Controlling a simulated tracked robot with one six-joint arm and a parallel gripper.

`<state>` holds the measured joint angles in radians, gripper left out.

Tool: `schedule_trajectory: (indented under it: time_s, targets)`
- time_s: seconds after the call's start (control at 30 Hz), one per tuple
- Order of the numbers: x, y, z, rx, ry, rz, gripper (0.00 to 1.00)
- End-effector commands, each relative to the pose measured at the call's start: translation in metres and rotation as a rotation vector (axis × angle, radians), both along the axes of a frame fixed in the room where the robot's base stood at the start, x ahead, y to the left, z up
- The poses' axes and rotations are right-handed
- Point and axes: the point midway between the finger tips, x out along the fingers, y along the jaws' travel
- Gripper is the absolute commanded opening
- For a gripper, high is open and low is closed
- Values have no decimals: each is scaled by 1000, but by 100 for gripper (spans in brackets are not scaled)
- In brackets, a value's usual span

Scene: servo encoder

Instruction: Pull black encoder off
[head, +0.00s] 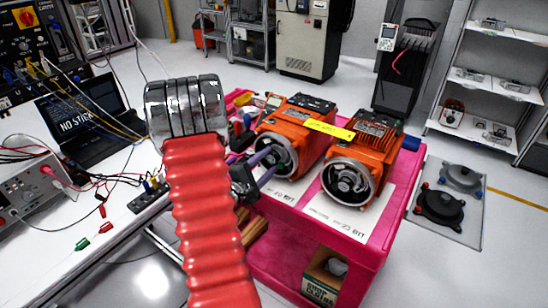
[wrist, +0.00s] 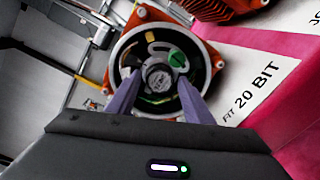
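Two orange servo motors stand on the pink cart, the left motor (head: 300,118) and the right motor (head: 372,142). Each has a round, dark and silver end facing me. My gripper (head: 272,160) has its purple fingers at the end of the left motor. In the wrist view, the fingers of my gripper (wrist: 160,78) are apart, on either side of a dark round hub (wrist: 158,76) inside the motor's ring-shaped housing. I take this hub to be the black encoder. Whether the fingertips touch it, I cannot tell. My arm hides part of the cart's left side.
The pink cart (head: 385,240) has white printed sheets on top and an open cardboard box (head: 322,285) below. A white bench (head: 50,240) with a laptop (head: 85,115) and loose cables stands left.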

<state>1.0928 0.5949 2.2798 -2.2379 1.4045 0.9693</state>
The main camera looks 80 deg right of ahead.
Motion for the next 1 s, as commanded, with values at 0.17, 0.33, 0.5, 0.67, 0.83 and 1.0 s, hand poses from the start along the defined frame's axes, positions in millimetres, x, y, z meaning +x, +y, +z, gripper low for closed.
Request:
schedule_trajectory:
  time_s: [0.17, 0.33, 0.5, 0.67, 0.83, 1.0]
  targets:
    - [0, 0, 0, 0, 0, 0, 35]
    - [0, 0, 0, 0, 0, 0, 23]
    - [0, 0, 0, -1, 0, 0, 12]
    - [0, 0, 0, -1, 0, 0, 12]
    - [1, 1, 0, -1, 0, 0, 12]
    - [2, 3, 0, 0, 0, 1, 12]
